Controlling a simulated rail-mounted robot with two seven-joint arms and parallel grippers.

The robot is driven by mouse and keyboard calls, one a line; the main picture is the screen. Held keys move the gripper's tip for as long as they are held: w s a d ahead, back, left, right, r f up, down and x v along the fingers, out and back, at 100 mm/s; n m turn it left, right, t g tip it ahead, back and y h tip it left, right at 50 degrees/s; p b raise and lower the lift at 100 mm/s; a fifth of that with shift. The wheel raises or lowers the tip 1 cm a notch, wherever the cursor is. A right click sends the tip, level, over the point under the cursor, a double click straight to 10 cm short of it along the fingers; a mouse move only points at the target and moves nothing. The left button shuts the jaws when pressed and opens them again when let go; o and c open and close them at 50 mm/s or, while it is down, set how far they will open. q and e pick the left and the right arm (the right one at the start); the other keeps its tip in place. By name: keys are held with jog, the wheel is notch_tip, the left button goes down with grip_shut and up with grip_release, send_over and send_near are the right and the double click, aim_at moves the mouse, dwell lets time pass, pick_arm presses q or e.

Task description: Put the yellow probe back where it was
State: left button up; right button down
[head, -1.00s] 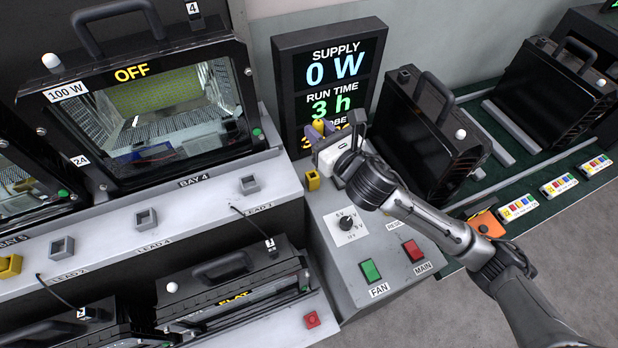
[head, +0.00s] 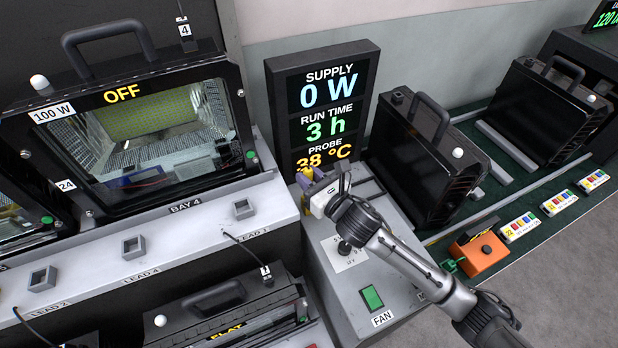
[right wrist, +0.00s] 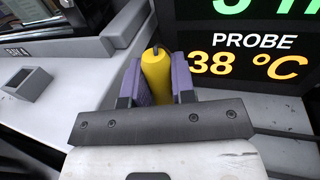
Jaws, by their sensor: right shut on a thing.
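The yellow probe (right wrist: 156,75) stands between the two purple fingers of my right gripper (right wrist: 158,82) in the right wrist view, and the gripper is shut on it. In the head view the right gripper (head: 314,181) is low beside the front of the display, above the back left part of the grey console. Only a small yellow piece of the probe (head: 307,173) shows between the fingers there. The probe's lower end and the spot under it are mostly hidden, so I cannot tell whether it touches its yellow holder. My left gripper is out of view.
The display (head: 322,105) reads probe 38 °C. The grey console (head: 345,290) carries a dial (head: 345,248) and a green FAN button (head: 372,297). A black floodlight housing (head: 425,160) stands right of the arm. The bay shelf (head: 185,225) lies left.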

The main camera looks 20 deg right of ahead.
jog(key=shift+w, duration=0.1)
jog(key=c, duration=1)
grip_release()
jog(key=shift+o, duration=0.2)
jog(key=shift+r, duration=0.1)
jog(key=p+v, duration=0.1)
jog(key=v, duration=1.1)
